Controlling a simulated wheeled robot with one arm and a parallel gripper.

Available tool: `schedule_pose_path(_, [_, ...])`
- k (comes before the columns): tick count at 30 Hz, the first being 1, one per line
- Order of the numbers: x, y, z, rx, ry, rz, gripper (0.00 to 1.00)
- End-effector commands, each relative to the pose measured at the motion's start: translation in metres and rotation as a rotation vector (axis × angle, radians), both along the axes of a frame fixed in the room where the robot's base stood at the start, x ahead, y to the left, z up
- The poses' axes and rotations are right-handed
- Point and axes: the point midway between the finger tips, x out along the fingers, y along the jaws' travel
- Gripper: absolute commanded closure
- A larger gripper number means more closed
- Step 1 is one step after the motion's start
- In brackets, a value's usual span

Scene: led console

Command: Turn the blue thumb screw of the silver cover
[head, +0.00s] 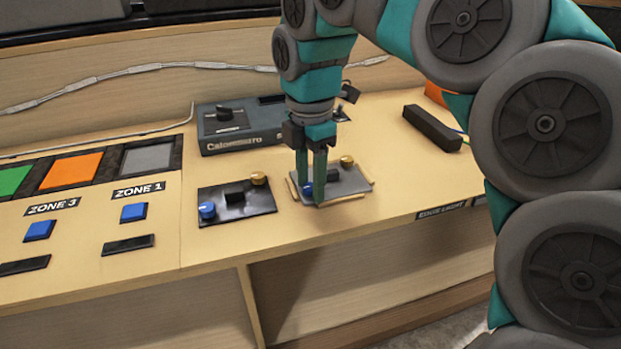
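The silver cover (350,180) is a grey plate with a dark block in its middle, lying on the console desk inside a thin wooden edging. Its blue thumb screw (307,190) is at the left front corner, partly hidden by my fingers. A brass screw (346,161) is at its back right corner. My gripper (312,190) points straight down at the blue screw, one teal finger on the far left side and one on the near right side. The fingertips are at the screw's height. Whether they touch or grip it is not clear.
A black cover (262,201) with its own blue and brass screws lies to the left. Behind it stands a grey-blue box (240,125) with a knob. A black bar (432,128) lies to the right. Blue buttons (39,231) are at the far left.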

Motion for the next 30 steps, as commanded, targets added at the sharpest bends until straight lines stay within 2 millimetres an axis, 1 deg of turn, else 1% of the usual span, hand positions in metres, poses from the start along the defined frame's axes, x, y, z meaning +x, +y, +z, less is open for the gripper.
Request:
schedule_pose_path(1, [0.0, 0.0, 0.0, 0.0, 0.0, 0.0, 0.46])
schedule_pose_path(3, [0.0, 0.0, 0.0, 0.001, -0.001, 0.0, 0.38])
schedule_pose_path(11, [0.0, 0.0, 0.001, 0.001, -0.002, -0.001, 0.38])
schedule_pose_path(14, [0.001, 0.0, 0.005, 0.001, -0.003, -0.001, 0.38])
schedule_pose_path(17, [0.0, 0.0, 0.013, -0.001, -0.001, -0.001, 0.38])
schedule_pose_path(26, [0.001, 0.001, 0.055, 0.004, -0.007, -0.002, 0.38])
schedule_pose_path(27, [0.001, -0.002, 0.059, 0.0, -0.004, -0.007, 0.38])
schedule_pose_path(30, [0.001, -0.002, 0.067, 0.0, -0.001, -0.009, 0.38])
